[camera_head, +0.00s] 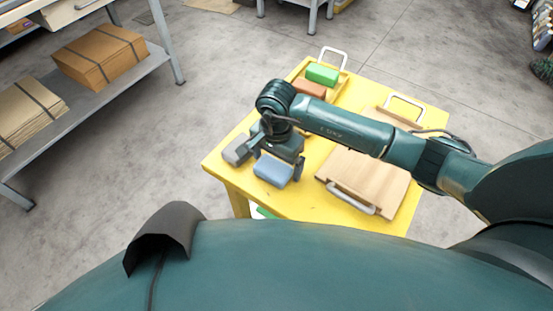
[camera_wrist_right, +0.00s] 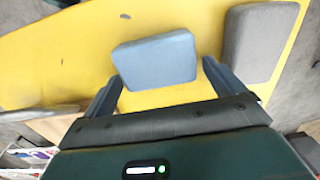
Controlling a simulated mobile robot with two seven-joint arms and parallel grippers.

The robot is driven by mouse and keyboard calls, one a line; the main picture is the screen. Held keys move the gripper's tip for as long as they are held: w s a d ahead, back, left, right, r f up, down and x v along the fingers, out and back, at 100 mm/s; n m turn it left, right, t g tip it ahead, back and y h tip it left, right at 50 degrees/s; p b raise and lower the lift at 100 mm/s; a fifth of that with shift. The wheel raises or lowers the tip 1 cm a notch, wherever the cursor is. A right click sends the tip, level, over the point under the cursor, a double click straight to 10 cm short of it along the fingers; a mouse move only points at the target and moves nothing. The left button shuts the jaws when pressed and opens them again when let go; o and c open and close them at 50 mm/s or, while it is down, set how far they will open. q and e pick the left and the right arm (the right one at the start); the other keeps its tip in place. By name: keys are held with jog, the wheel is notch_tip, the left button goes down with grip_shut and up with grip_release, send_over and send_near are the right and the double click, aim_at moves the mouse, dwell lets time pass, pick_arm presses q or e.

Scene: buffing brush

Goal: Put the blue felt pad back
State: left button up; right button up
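The blue felt pad (camera_head: 272,171) lies on the yellow table (camera_head: 285,208) near its front left edge. It also shows in the right wrist view (camera_wrist_right: 155,60), flat on the yellow top. My right gripper (camera_head: 279,160) is over the pad with its fingers spread wide. In the right wrist view the open fingers (camera_wrist_right: 163,85) stand either side of the pad's near end, with a gap to the right finger. I cannot tell how far the fingertips are above the table. My left gripper is not in view.
A grey block (camera_head: 237,151) lies just left of the pad. A yellow tray (camera_head: 336,88) with a green block (camera_head: 322,74) and a brown block (camera_head: 308,88) is at the back. A wooden board (camera_head: 362,178) with metal handles fills the right side. A shelf (camera_head: 98,95) stands left.

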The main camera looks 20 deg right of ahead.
aim_at(276, 163)
jog(key=shift+o, duration=0.2)
notch_tip(276, 163, up, 12)
jog(key=shift+r, duration=0.2)
dwell(0.3)
dwell(0.4)
